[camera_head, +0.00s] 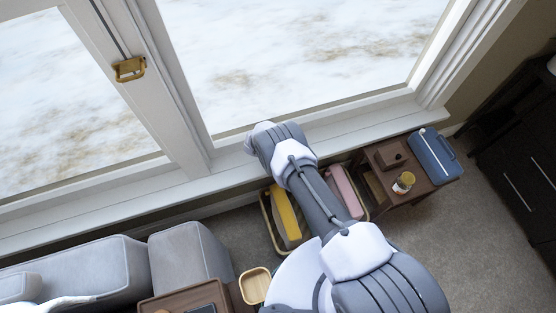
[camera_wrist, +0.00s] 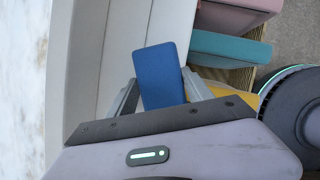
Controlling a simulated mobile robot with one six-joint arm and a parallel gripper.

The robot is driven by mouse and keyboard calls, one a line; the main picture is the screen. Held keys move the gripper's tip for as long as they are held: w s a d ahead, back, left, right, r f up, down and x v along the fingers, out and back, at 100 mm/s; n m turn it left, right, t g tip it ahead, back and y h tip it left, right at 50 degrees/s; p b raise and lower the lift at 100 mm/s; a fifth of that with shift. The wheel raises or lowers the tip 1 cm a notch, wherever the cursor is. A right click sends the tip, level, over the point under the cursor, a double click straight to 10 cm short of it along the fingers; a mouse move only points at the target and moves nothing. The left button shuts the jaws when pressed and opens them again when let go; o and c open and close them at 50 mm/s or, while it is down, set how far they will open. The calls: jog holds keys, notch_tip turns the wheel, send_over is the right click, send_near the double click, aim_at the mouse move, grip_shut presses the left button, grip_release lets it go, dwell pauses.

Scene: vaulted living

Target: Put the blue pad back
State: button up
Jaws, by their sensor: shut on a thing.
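In the wrist view my gripper (camera_wrist: 160,88) is shut on the blue pad (camera_wrist: 160,72), a flat blue slab that stands out beyond the fingers. The pad is beside the pale window sill and apart from the other pads. Next to it are a pink pad (camera_wrist: 232,18), a teal pad (camera_wrist: 228,47) and a part of a yellow one (camera_wrist: 198,90). In the head view a rack (camera_head: 268,228) on the floor below the window holds the yellow pad (camera_head: 284,214) and the pink pad (camera_head: 343,188). My arm hides its middle, and I cannot make out my gripper there.
A dark wooden side table (camera_head: 424,186) right of the rack bears a blue case (camera_head: 434,153), a jar (camera_head: 403,182) and a small brown box (camera_head: 391,154). A grey sofa (camera_head: 187,258) stands left. The window sill (camera_head: 226,178) runs close behind the rack.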

jog(key=shift+f, duration=0.1)
jog(key=o, duration=1.2)
